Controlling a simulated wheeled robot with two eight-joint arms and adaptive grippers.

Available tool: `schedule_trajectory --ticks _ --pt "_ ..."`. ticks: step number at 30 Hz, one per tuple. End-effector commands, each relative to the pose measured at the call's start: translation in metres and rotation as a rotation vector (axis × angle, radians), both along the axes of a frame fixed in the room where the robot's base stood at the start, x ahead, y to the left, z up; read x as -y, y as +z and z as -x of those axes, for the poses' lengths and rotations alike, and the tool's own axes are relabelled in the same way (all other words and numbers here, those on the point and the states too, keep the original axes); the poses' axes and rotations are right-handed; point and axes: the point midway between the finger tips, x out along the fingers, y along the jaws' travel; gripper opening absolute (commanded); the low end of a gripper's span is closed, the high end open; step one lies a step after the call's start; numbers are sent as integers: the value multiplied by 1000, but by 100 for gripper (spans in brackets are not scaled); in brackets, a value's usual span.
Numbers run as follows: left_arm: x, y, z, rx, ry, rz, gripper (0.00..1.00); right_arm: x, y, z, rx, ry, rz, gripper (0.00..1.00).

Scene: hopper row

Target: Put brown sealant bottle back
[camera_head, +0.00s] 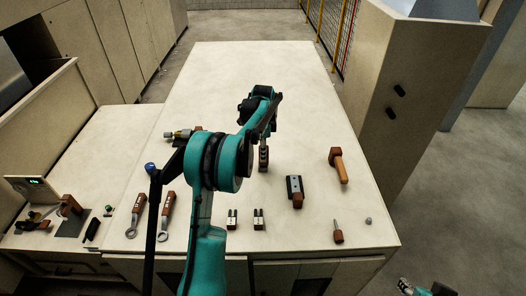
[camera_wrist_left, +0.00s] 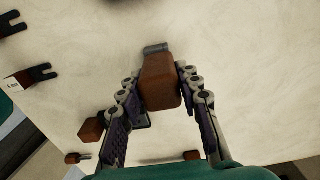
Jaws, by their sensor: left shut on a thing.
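The brown sealant bottle (camera_wrist_left: 161,82) is between the fingers of my left gripper (camera_wrist_left: 160,92), which is shut on it. In the left wrist view its grey end points away from the gripper, over the pale table top. In the head view my left gripper (camera_head: 264,140) points down at the middle of the table, and a small part of the bottle (camera_head: 263,155) shows below it. I cannot tell whether the bottle touches the table. My right gripper is not clearly in view; only a teal and black piece shows at the bottom right corner of the head view.
On the table (camera_head: 240,65) are two wrenches (camera_head: 166,213), two small forked pieces (camera_head: 258,219), a dark block (camera_head: 295,191), an orange-handled tool (camera_head: 339,166) and a screwdriver (camera_head: 338,231). The table's far half is clear.

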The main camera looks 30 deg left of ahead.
Motion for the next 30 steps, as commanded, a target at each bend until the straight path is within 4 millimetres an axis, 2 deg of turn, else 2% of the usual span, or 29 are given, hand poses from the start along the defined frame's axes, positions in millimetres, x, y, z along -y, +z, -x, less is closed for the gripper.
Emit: schedule_trajectory --ticks 9,10,12,23,25,30 --pt "0 -8 0 0 0 0 1 0 -8 0 0 0 0 40" --pt "0 -7 0 0 0 0 39 0 -7 0 0 0 0 40" --pt "0 -6 0 0 0 0 54 0 -7 0 0 0 0 40" --pt "0 -2 0 0 0 0 54 0 -3 0 0 0 0 40" --pt "0 4 0 0 0 0 54 0 3 0 0 0 0 40" --pt "0 34 1 0 0 0 54 0 -5 0 0 0 0 40"
